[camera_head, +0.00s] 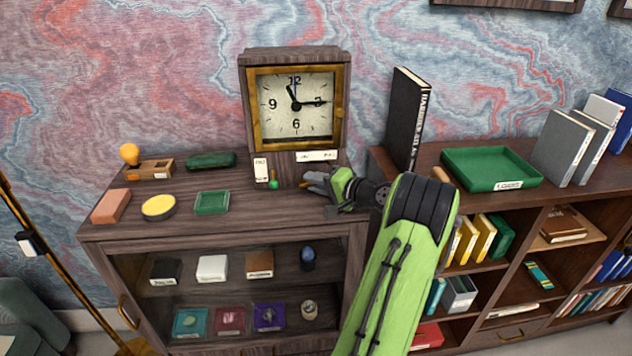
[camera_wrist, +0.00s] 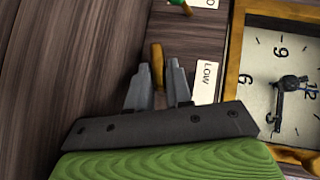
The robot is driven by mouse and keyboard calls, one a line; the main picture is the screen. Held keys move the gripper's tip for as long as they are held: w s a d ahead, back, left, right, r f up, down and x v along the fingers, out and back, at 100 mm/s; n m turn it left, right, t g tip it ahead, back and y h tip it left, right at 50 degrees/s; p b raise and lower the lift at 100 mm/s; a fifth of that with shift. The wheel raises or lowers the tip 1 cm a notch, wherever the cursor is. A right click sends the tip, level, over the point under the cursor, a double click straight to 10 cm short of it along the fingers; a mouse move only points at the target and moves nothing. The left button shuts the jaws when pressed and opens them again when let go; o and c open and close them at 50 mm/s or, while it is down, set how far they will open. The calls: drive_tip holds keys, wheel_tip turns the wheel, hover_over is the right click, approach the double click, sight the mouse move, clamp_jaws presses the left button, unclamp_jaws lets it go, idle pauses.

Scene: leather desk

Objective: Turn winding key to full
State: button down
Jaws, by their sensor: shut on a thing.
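The winding key (camera_wrist: 157,54) is a small brass-coloured piece below the clock, seen edge-on in the wrist view. My gripper (camera_wrist: 158,72) is shut on it, one grey finger on each side. In the head view my gripper (camera_head: 308,181) is in front of the clock's wooden base, and the key is hidden there. The clock (camera_head: 295,104) has a brass frame and a cream dial; it also shows at the right of the wrist view (camera_wrist: 262,92). A white label (camera_wrist: 207,80) reading "Low" is beside the fingers. A green-tipped peg (camera_head: 273,184) is left of my gripper.
Another white label (camera_head: 261,169) stands by the green-tipped peg. An orange block (camera_head: 111,206), a yellow round tin (camera_head: 158,207) and a green tray (camera_head: 211,202) lie on the cabinet top to the left. A tall black book (camera_head: 406,120) stands right of the clock.

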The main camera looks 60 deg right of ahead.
idle(0.3)
drive_tip(key=c, duration=1.1)
unclamp_jaws()
drive_tip(key=shift+w, duration=0.1)
drive_tip(key=p+v, duration=0.1)
drive_tip(key=v, duration=1.4)
drive_tip(key=shift+s, duration=0.4)
